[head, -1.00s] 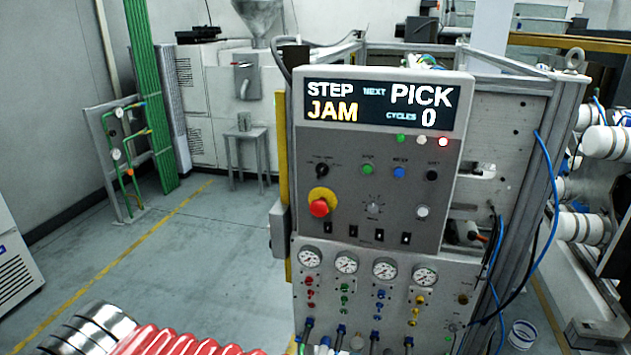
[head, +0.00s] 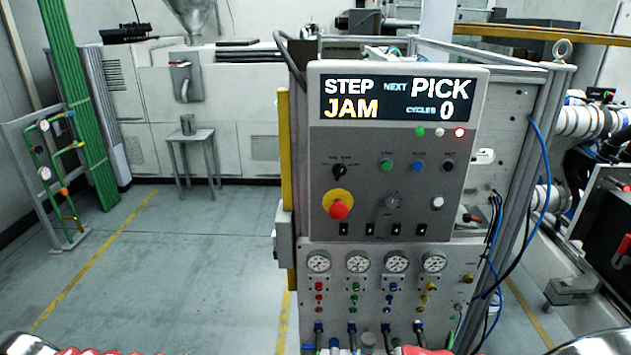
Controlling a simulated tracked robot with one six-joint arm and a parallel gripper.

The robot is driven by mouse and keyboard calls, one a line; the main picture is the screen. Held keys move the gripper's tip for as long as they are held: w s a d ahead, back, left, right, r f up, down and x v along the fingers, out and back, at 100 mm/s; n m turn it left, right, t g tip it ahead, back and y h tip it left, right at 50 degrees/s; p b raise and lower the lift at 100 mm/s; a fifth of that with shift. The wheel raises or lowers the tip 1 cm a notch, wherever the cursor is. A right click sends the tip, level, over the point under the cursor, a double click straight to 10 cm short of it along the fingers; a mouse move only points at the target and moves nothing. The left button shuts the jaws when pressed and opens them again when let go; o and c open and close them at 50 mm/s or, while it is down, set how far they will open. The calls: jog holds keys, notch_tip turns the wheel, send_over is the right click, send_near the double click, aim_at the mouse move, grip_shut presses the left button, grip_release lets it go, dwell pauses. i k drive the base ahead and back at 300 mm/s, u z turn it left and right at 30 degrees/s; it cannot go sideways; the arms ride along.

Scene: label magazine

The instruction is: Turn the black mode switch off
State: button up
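The black mode switch (head: 339,171) looks like a small rotary knob at the upper left of the grey control panel (head: 322,150), with small lettering above it that I cannot read. Its handle looks slanted, but it is too small to tell the exact setting. It sits above the red emergency button (head: 338,209) on its yellow ring. The display (head: 397,100) reads STEP JAM, NEXT PICK, CYCLES 0. Nothing covers the switch. My gripper is not in view.
Green (head: 387,165), blue (head: 418,166) and black (head: 448,166) buttons sit right of the switch. Several black rockers line the panel's bottom, above pressure gauges (head: 318,262). Blue hoses (head: 543,170) hang at right. Floor (head: 190,260) left of the cabinet is clear.

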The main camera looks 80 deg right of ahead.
aim_at(338, 171)
jog(key=u, duration=0.05)
jog(key=i, duration=0.8)
jog(key=z, duration=2.85)
